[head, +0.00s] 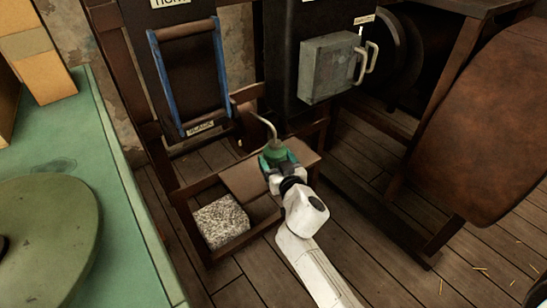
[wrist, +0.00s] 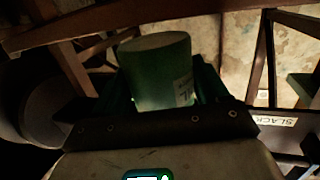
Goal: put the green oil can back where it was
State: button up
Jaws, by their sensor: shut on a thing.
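The green oil can (head: 272,149), with a long thin pale spout pointing up and bent to the left, is at the end of my arm in the head view. My gripper (head: 279,160) is shut on its body, with a finger on each side. In the wrist view the can (wrist: 155,65) stands between the fingers, with a pale label on its side. The can is over or beside a brown board (head: 245,183) on a low wooden frame. I cannot tell whether its base touches the board; the base is hidden.
A speckled grey block (head: 220,220) sits in the frame, left of the board. A grey metal box (head: 328,68) with handles is on the dark machine behind. A blue-sided frame (head: 187,75) stands back left. A green table (head: 120,215) is at left, a brown leather piece (head: 490,130) at right.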

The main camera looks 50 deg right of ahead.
jog(key=shift+w+d+f+b, duration=0.25)
jog(key=shift+w+d, duration=0.1)
jog(key=shift+w, duration=0.15)
jog(key=shift+w+d+f+b, duration=0.2)
jog(key=shift+w+d, duration=0.15)
jog(key=shift+w, duration=0.15)
jog(key=shift+f, duration=0.25)
jog(key=shift+a, duration=0.1)
jog(key=shift+f+b, duration=0.15)
jog(key=shift+b, duration=0.15)
jog(key=o, duration=1.2)
jog(key=shift+c, duration=0.2)
